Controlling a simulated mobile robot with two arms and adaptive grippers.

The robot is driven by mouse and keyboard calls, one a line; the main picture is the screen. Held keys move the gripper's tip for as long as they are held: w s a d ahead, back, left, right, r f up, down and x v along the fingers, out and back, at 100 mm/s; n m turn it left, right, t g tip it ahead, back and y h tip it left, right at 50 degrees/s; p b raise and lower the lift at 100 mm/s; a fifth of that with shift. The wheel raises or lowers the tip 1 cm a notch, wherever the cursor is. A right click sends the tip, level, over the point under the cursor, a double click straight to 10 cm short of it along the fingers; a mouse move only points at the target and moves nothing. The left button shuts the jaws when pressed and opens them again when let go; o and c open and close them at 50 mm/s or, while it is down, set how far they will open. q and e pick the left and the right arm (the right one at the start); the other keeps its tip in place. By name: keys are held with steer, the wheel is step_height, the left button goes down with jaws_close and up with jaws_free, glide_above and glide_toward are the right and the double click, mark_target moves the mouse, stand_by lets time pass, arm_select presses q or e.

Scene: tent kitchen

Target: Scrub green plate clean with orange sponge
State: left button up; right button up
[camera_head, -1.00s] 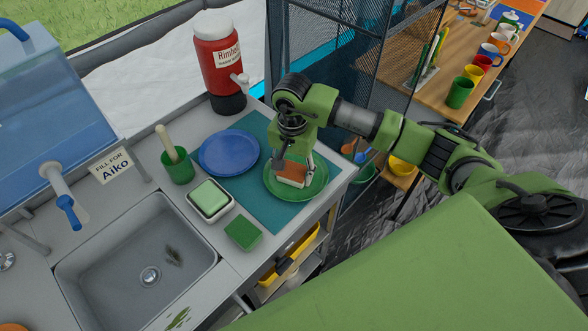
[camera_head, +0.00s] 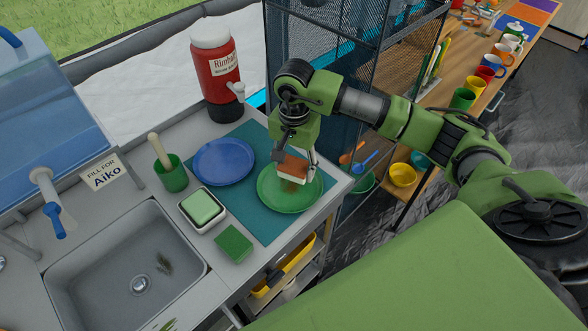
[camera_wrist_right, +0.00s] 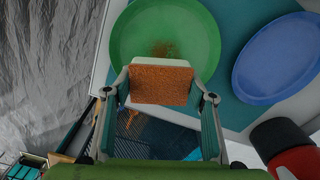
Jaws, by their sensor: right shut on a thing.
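The green plate (camera_head: 290,203) lies on the teal mat (camera_head: 262,229) near the counter's right corner. A brownish stain shows on it in both views; in the right wrist view the plate (camera_wrist_right: 165,30) fills the top. My right gripper (camera_head: 296,168) is shut on the orange sponge (camera_head: 292,169), which has a pale layer on one side. In the right wrist view the sponge (camera_wrist_right: 160,85) sits between the two fingers, over the plate's edge beside the stain. I cannot tell whether it touches the plate. My left gripper is not in view.
A blue plate (camera_head: 224,161) lies left of the green plate. A green sponge (camera_head: 234,244), a pale green block in a white dish (camera_head: 202,208) and a green cup with a brush (camera_head: 172,174) stand near the sink (camera_head: 125,262). A red dispenser (camera_head: 215,66) stands behind.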

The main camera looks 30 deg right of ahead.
mark_target(295, 165)
steer(key=shift+r, duration=0.6)
steer(key=shift+d+r+p, duration=0.15)
steer(key=shift+r+p, duration=0.4)
steer(key=shift+r, duration=0.9)
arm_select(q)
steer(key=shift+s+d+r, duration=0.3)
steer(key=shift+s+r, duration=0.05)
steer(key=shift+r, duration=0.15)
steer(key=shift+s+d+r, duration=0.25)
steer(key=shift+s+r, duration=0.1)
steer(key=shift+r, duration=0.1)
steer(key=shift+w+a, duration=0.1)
